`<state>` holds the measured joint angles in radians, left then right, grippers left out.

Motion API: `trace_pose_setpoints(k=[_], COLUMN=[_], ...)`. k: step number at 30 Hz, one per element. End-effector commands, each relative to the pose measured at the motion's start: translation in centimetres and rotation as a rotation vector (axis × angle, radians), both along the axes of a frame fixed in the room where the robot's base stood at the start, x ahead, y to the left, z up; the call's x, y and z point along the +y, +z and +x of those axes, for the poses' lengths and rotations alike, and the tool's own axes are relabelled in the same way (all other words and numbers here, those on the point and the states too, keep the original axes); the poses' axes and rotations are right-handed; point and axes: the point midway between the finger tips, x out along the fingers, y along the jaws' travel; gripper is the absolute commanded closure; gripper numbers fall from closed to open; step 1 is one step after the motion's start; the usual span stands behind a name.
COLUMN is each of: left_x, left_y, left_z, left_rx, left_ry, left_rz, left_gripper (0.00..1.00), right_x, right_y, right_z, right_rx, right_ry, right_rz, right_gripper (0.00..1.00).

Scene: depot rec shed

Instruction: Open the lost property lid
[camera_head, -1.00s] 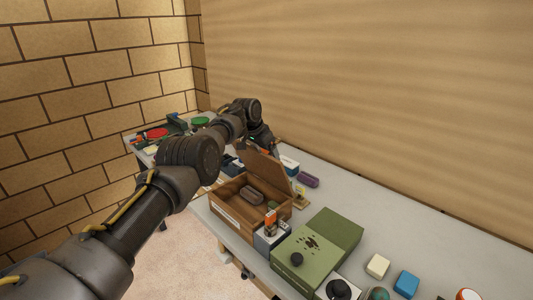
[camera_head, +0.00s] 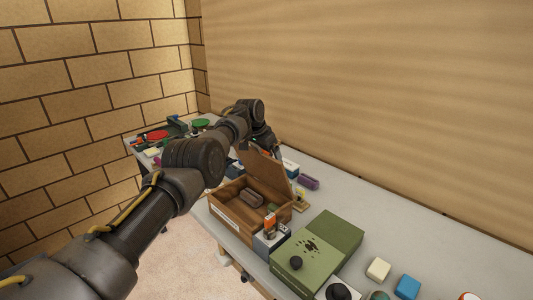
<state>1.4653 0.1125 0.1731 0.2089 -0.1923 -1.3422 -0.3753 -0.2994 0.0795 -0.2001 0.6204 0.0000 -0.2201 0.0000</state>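The wooden lost property box (camera_head: 232,217) stands on the table with a pale label strip on its front. Its wooden lid (camera_head: 267,173) is raised and tilted up at the back, so the inside shows. A brown oblong item (camera_head: 252,198) lies inside. My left arm reaches in from the left and bends down behind the lid. The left gripper (camera_head: 276,150) is at the lid's top edge, mostly hidden by the arm and lid; I cannot tell whether its fingers are open or touching the lid. My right gripper is not in view.
A green case (camera_head: 318,250) and a small grey-white box with an orange item (camera_head: 269,232) stand close to the right of the wooden box. A purple item (camera_head: 309,182) lies behind. Cream (camera_head: 378,269) and blue (camera_head: 407,286) blocks lie at right. A brick wall rises at left.

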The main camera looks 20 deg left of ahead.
Motion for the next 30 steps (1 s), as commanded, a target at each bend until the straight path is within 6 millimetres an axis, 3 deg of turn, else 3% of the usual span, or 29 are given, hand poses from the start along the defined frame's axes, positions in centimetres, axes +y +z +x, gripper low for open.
trace_pose_setpoints(k=[14, 24, 30], left_x=[0.4, 1.1, 1.3], left_y=[2.5, 8.2, 9.8], left_z=[-0.8, -2.9, -3.5], left_rx=[-0.003, -0.003, 0.000], left_ry=[-0.001, -0.002, -0.003], left_rz=[0.002, -0.001, 0.001], left_gripper=[0.00, 0.00, 0.00], right_x=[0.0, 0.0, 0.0], right_y=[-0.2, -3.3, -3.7], right_z=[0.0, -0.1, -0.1], right_rx=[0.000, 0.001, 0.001], right_ry=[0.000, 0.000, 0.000], right_rz=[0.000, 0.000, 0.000], right_gripper=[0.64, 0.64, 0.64])
